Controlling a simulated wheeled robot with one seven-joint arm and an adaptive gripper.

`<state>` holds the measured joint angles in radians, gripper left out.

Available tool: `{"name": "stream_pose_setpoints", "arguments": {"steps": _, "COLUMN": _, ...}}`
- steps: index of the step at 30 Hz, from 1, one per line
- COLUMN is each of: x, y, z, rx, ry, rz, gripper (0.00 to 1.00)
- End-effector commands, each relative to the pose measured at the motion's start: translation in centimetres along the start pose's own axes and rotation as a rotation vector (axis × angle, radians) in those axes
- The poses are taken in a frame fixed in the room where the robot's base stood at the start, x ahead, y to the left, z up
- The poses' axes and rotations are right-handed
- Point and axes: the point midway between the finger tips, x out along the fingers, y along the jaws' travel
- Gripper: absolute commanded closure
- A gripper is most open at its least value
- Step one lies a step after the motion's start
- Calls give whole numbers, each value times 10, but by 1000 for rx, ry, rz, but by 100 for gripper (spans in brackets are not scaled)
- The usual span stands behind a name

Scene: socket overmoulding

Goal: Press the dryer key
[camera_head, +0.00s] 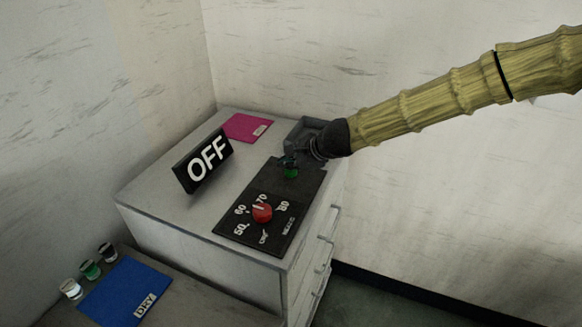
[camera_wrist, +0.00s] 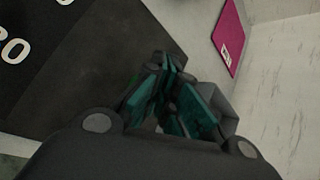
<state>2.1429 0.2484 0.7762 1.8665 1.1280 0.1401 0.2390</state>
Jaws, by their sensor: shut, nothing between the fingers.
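The dryer key looks to be the green button (camera_head: 291,173) on the upper part of a black control panel (camera_head: 262,178) on top of the grey cabinet. My gripper (camera_head: 288,160) is shut and empty, its fingertips right at the far side of the button in the head view. I cannot tell whether they touch it. In the wrist view my gripper (camera_wrist: 163,68) points down over the black panel (camera_wrist: 95,45), and the fingers hide most of the button. A black sign (camera_head: 207,160) reading OFF stands left of the panel.
A red knob (camera_head: 262,212) sits on a dial marked 50 to 80. A pink mat (camera_head: 246,128) lies at the back of the cabinet top (camera_head: 150,199). Lower left, a blue DRY mat (camera_head: 125,290) lies beside several small containers (camera_head: 90,269). Walls stand behind.

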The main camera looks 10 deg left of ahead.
Motion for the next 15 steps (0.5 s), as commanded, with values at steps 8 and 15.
{"name": "stream_pose_setpoints", "arguments": {"steps": 8, "x": 3, "y": 4, "z": -3, "rx": 1, "ry": 2, "rz": 3, "gripper": 100}}
{"name": "stream_pose_setpoints", "arguments": {"steps": 15, "x": 9, "y": 8, "z": -7, "rx": 3, "ry": 2, "rz": 5, "gripper": 100}}
